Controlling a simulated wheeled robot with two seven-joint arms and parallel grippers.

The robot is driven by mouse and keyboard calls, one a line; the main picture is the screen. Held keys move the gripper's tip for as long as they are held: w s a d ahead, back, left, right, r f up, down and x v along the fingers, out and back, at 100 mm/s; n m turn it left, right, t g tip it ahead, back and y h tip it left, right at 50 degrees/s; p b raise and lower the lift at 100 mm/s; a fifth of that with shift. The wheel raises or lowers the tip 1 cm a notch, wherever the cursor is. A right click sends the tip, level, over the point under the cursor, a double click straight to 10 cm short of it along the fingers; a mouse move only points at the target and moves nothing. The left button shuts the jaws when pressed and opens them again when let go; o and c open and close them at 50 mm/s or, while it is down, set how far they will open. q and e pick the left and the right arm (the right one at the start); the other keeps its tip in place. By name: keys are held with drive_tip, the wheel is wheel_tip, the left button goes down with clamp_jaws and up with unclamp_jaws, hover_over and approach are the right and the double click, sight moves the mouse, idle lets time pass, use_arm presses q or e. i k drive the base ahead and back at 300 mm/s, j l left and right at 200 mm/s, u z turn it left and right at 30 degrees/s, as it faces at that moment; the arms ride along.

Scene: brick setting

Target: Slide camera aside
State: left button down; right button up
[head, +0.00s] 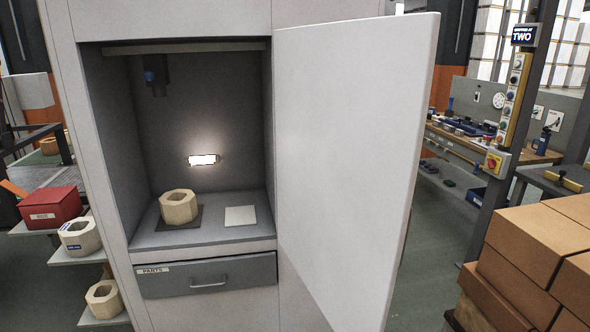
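A dark device with a blue part, which looks like the camera (155,78), hangs in the upper left of the open cabinet (92,190). It is below a horizontal rail (190,47) that runs across the top of the opening. A pale octagonal nut-like part (178,208) with a hole sits on a dark square plate (196,222) on the cabinet floor below. A bright lamp (204,160) glows on the back wall. Neither of my grippers shows in the head view.
The cabinet door (352,150) stands open on the right. A white square pad (240,216) lies right of the part. A closed drawer (210,279) labelled PARTS is below. Cardboard boxes (535,245) are stacked at lower right. A red box (50,208) and similar parts stand on shelves at left.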

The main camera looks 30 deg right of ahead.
sight(156, 75)
drive_tip(key=i+l, duration=0.15)
drive_tip(key=l, duration=0.2)
drive_tip(key=i+l+u, duration=0.1)
drive_tip(key=l, duration=0.25)
drive_tip(key=i+l+u, duration=0.1)
drive_tip(key=l, duration=0.3)
drive_tip(key=i+l, duration=0.15)
drive_tip(key=l, duration=0.2)
drive_tip(key=l+u, duration=0.15)
drive_tip(key=l, duration=1.1)
drive_tip(key=k, duration=0.05)
